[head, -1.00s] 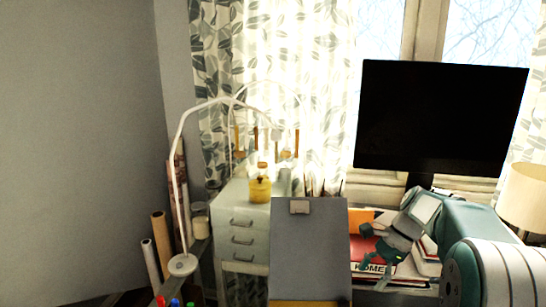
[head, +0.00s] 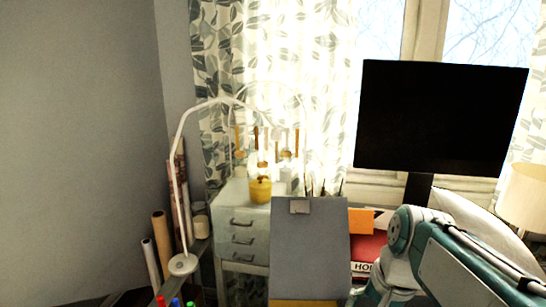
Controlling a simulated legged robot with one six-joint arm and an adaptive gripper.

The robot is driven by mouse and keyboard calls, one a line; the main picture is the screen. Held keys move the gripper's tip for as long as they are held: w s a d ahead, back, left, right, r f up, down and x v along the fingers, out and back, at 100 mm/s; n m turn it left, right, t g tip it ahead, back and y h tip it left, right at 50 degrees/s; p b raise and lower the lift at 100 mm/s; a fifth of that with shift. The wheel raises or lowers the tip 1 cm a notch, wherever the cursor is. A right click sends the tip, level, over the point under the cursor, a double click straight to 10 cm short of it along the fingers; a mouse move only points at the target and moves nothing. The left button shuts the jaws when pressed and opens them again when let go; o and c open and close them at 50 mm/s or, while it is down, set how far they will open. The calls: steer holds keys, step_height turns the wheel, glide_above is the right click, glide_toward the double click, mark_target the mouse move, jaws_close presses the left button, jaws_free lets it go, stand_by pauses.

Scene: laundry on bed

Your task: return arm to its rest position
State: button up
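My arm (head: 455,262) is folded at the lower right, in front of the desk. A teal and white joint (head: 405,229) is raised at the bend, and white and teal links run down from it to the bottom edge. I cannot make out my gripper's fingers; the end of the arm is hidden or below the picture. I see nothing held.
A black monitor (head: 442,117) stands at the right beside a lamp (head: 523,197). Red books (head: 367,246) lie behind my arm. A grey panel (head: 309,247) stands left of it. A drawer cabinet (head: 243,225) bears a yellow jar (head: 260,190). A grey wall (head: 80,140) fills the left.

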steer(key=s+a+f+n+t+h, duration=0.1)
steer(key=s+f+n+t, duration=0.1)
steer(key=s+n, duration=0.4)
steer(key=shift+s+t+h, duration=0.3)
steer(key=shift+s+t, duration=0.5)
steer(key=shift+s, duration=0.8)
